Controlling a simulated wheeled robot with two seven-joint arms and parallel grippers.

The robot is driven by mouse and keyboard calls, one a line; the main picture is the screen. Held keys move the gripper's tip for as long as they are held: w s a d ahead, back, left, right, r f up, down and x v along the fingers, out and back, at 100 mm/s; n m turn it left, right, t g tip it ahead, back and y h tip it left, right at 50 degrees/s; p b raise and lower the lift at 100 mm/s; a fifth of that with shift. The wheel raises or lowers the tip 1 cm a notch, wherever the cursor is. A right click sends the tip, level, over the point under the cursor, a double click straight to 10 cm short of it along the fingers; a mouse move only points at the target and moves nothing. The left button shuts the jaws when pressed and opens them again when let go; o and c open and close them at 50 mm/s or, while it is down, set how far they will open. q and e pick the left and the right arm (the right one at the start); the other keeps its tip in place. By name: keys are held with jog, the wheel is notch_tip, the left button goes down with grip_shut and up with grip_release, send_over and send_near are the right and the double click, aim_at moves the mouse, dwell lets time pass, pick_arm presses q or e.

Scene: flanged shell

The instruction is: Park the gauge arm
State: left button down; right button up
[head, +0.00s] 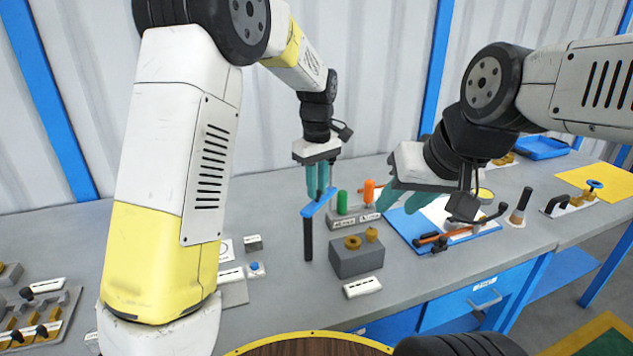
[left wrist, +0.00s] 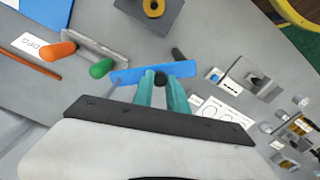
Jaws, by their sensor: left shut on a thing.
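The gauge arm appears to be the blue bar (head: 319,202) at the top of an upright black post (head: 308,240) on the grey bench. In the left wrist view the blue bar (left wrist: 130,75) lies across my fingertips, with a dark round knob between them. My left gripper (head: 318,190) is shut on the bar from above; it also shows in the left wrist view (left wrist: 161,92). The exact contact is partly hidden by the fingers. My right gripper (head: 402,204) is open and empty above the blue mat, to the right.
Green (head: 342,202) and orange (head: 368,191) handles stand in a grey holder just right of the bar. A blue button box (head: 255,269) lies left of the post. Small fittings crowd the bench's left end.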

pick_arm(q)
jog(key=c, duration=1.3)
grip_release()
jog(key=shift+r, duration=0.15)
notch_tip(320, 180, up, 8)
jog(key=shift+f, duration=0.2)
